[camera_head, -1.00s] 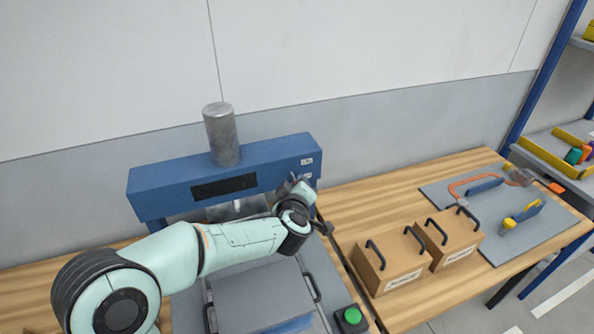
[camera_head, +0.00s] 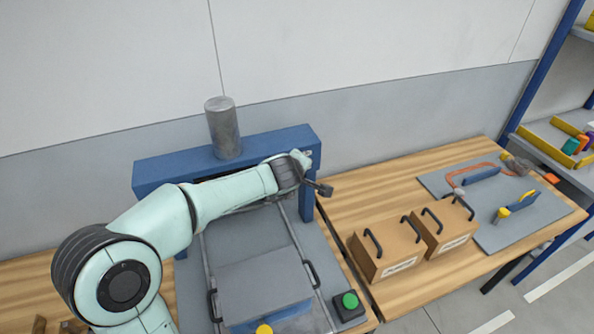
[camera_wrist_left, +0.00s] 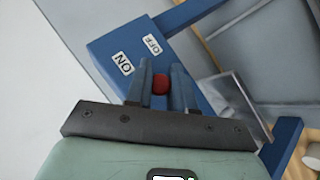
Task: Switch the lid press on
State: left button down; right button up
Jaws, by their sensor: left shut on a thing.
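The blue lid press (camera_head: 165,172) stands on the bench with a metal cylinder on top. ON and OFF labels show on its blue face (camera_wrist_left: 105,50) in the left wrist view. A red knob (camera_wrist_left: 160,84) sits close to them, between the fingers of my left gripper (camera_wrist_left: 161,90). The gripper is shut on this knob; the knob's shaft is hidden. I cannot tell which label the switch points to. In the head view my left wrist covers the right end of the press beam and hides the knob and the fingertips. My right gripper is not in view.
A grey box with black handles (camera_head: 262,283) lies on the press bed. A green button (camera_head: 350,302) is at the bed's front right. Two cardboard boxes (camera_head: 385,248) and a grey tool board (camera_head: 510,226) are on the right bench. The wall is close behind.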

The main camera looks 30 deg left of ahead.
pick_arm(q)
jog(key=shift+d+r, duration=0.1)
dwell(0.3)
jog(key=c, duration=1)
grip_release()
jog(key=v, duration=1.3)
jog(key=shift+s+r, duration=0.1)
